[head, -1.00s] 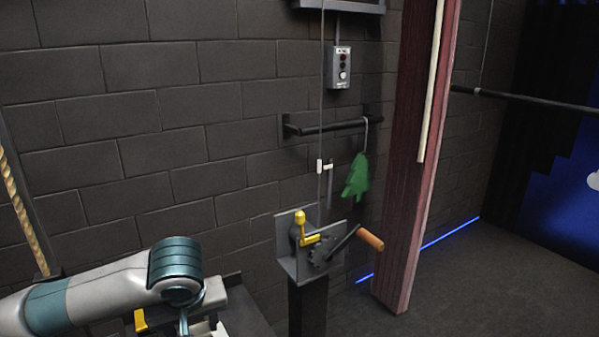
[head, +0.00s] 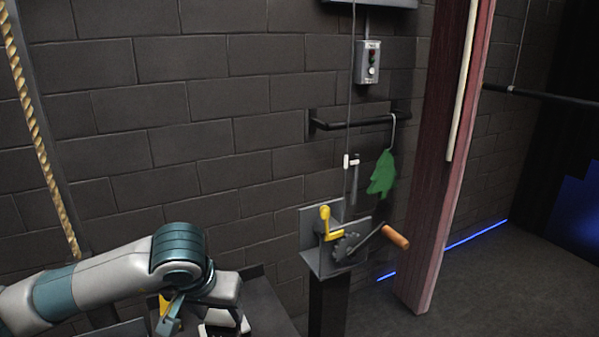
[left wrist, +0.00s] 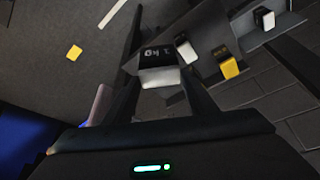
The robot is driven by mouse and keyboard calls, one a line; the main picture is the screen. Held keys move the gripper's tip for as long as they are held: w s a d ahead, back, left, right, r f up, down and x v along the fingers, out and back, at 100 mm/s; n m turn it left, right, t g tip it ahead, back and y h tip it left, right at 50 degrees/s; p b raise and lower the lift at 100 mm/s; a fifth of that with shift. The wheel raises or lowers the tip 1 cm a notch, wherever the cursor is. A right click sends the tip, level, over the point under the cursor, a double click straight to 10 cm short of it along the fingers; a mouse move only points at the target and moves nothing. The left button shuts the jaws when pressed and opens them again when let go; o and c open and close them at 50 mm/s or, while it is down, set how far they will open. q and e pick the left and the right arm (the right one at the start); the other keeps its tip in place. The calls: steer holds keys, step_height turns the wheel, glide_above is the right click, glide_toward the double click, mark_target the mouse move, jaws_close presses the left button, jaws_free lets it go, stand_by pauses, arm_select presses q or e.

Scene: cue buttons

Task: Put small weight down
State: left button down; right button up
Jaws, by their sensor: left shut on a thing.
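In the left wrist view, a small weight (left wrist: 158,57) with a dark top marked "1 kg" and a pale lower part sits between the fingers of my left gripper (left wrist: 160,84). The gripper is shut on it. Other dark blocks stand on a grey surface beyond it: one with a white face (left wrist: 186,50), one with a yellow face (left wrist: 229,66), and one farther off with a white face (left wrist: 265,18). In the head view my left arm reaches in at the lower left, over a dark bench (head: 268,300); the held weight cannot be made out there. My right gripper is not in view.
A hand winch (head: 340,245) with a yellow lever and orange-handled crank stands on a post right of the bench. A reddish beam (head: 440,190) stands farther right. A rope (head: 38,140) hangs at left.

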arm_select(q)
steer(key=s+f, duration=0.3)
steer(key=f, duration=1)
steer(key=shift+s+f, duration=0.3)
steer(key=shift+f, duration=0.05)
